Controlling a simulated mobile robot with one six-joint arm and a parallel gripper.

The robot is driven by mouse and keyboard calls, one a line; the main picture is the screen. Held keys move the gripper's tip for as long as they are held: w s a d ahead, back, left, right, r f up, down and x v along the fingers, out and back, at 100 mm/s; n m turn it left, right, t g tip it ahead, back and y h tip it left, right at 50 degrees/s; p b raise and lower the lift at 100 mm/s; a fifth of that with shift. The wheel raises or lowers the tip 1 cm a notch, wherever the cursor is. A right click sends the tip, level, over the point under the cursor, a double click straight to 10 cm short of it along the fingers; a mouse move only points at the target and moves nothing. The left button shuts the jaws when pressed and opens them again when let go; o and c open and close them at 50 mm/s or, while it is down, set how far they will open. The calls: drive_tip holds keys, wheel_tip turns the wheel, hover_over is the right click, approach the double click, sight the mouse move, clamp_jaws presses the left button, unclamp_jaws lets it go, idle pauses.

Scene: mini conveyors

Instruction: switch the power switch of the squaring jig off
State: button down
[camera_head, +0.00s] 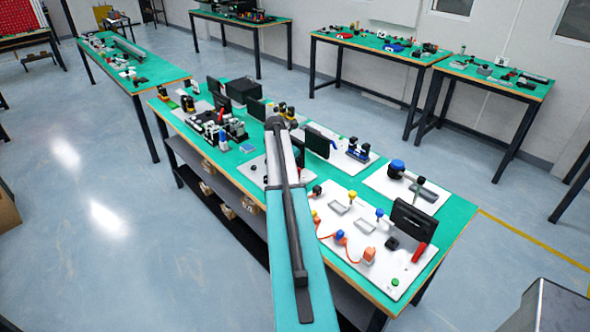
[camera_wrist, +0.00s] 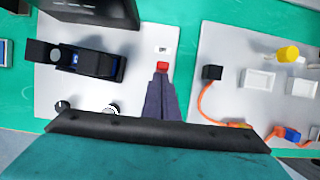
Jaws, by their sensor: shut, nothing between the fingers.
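In the wrist view, a small red switch (camera_wrist: 161,66) sits on a white panel (camera_wrist: 140,87), just below a small white label (camera_wrist: 163,50). My gripper (camera_wrist: 160,75) is shut and empty, its fingertips overlapping the lower edge of the red switch in the picture. I cannot tell whether they touch it, and the fingers partly hide it. A black device with a blue part (camera_wrist: 90,62), perhaps the squaring jig, stands on the same panel to the left. In the head view my arm hides the gripper and the switch.
Two knobs, one black (camera_wrist: 62,106) and one pale (camera_wrist: 111,108), sit lower left of my fingers. To the right, another white panel holds a black block (camera_wrist: 212,73) with an orange cable (camera_wrist: 204,103). A dark box (camera_wrist: 90,10) stands behind.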

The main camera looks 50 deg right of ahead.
drive_tip(key=shift+s+d+r, duration=0.15)
drive_tip(key=shift+d, duration=0.45)
drive_tip(key=shift+a, duration=0.1)
drive_tip(key=shift+r, duration=0.15)
drive_tip(key=shift+r+p, duration=0.4)
drive_tip(key=shift+r, duration=0.2)
drive_tip(key=shift+a, duration=0.15)
